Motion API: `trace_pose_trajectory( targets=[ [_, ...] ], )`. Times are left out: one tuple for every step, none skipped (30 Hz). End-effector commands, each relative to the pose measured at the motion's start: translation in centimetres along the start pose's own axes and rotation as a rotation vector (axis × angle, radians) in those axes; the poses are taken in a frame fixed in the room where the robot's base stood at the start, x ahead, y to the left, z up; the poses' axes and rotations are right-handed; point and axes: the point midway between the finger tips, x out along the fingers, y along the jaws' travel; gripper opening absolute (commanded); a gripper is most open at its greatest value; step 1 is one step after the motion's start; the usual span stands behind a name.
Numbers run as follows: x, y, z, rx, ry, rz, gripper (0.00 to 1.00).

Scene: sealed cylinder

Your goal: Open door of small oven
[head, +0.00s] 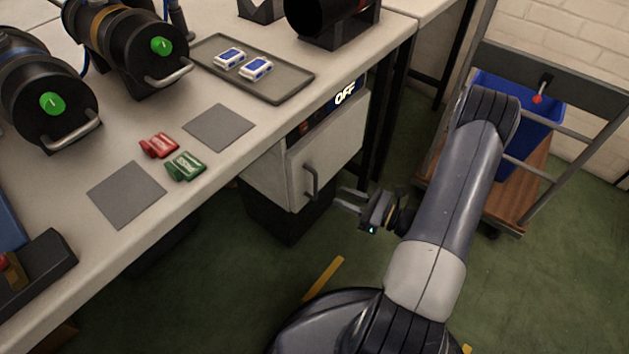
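The small oven is a white box under the workbench, with a lit "OFF" display (345,93) above its door. The oven door (335,140) is light grey and looks shut. Its dark vertical bar handle (313,182) is on the door's lower left part. My gripper (341,200) is just right of the handle and a little lower in the picture. Its two fingers point left and are apart, with nothing visible between them. It appears clear of the handle, though the exact depth gap is hard to tell.
The workbench (120,225) above holds two black cylinders with green knobs, a grey tray (290,88) with blue-white pieces, and red and green clips. A cart (513,197) with a blue bin (545,125) stands at right.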

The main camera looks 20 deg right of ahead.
Motion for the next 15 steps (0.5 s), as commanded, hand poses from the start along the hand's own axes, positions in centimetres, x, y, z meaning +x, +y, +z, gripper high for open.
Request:
trace_pose_trajectory(
  targets=[
    [0.8, 0.2, -0.1, -0.001, 0.0, 0.007, 0.28],
    [1.3, 0.2, -0.1, -0.001, 0.001, 0.006, 0.28],
    [2.0, 0.2, -0.1, -0.002, 0.001, 0.008, 0.28],
    [2.5, 0.1, -0.1, -0.002, 0.001, 0.007, 0.28],
    [3.0, 0.2, -0.1, -0.002, 0.001, 0.009, 0.28],
    [3.6, 0.2, -0.2, -0.002, 0.001, 0.008, 0.28],
    [4.1, 0.2, -0.2, -0.002, 0.001, 0.008, 0.28],
    [4.6, 0.2, -0.2, -0.002, 0.001, 0.008, 0.28],
    [5.2, 0.2, -0.2, -0.002, 0.002, 0.008, 0.28],
    [5.7, 0.2, -0.2, -0.002, 0.001, 0.008, 0.28],
    [6.1, 0.2, -0.1, -0.002, 0.001, 0.008, 0.28],
    [6.7, 0.2, -0.1, -0.002, 0.001, 0.008, 0.28],
    [7.0, 0.2, -0.1, -0.002, 0.001, 0.007, 0.28],
    [7.4, 0.1, -0.1, -0.002, 0.001, 0.006, 0.28],
    [7.8, 0.2, -0.1, -0.003, 0.001, 0.007, 0.28]
  ],
)
